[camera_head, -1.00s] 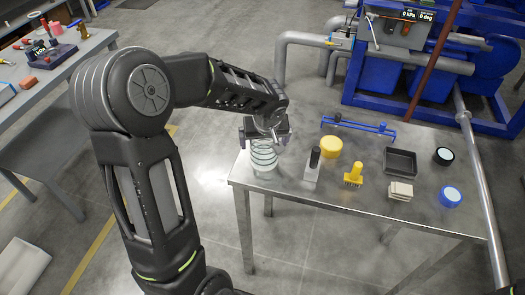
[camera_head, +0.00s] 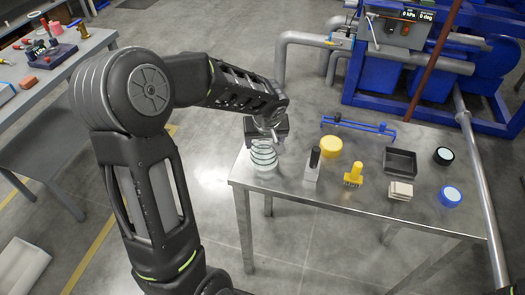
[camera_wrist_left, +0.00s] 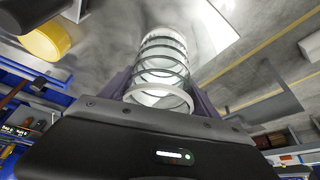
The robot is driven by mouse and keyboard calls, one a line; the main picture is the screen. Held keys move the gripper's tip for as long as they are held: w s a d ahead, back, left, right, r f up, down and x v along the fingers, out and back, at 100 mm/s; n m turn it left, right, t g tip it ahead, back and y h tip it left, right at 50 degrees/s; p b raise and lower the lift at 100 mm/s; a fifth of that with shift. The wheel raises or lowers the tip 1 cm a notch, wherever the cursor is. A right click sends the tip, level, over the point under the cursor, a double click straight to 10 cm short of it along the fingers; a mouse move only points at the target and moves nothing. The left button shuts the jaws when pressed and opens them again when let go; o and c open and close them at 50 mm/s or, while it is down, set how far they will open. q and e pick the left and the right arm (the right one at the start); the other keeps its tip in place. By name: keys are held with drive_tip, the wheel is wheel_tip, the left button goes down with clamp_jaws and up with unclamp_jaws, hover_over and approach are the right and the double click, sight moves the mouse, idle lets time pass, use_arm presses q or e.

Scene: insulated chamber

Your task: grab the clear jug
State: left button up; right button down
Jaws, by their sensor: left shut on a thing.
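The clear jug (camera_head: 263,155) is a see-through cylinder with several pale rings, at the left end of the metal table. My left gripper (camera_head: 267,137) is above it, shut on its upper part. In the left wrist view the jug (camera_wrist_left: 163,65) stands out from between the fingers of my left gripper (camera_wrist_left: 160,95). From the head view I cannot tell whether the jug's base touches the table. My right gripper is not in view.
On the metal table (camera_head: 330,192) to the right are a black-and-grey tool (camera_head: 312,165), a yellow lid (camera_head: 331,147), a yellow brush (camera_head: 354,175), a black tray (camera_head: 400,161), a cream block stack (camera_head: 400,191), a blue round item (camera_head: 450,196) and a blue rail (camera_head: 358,127).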

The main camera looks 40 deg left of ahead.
use_arm(q)
drive_tip(key=shift+r, duration=0.1)
wheel_tip(320, 180, up, 10)
drive_tip(key=b, duration=0.1)
idle(0.5)
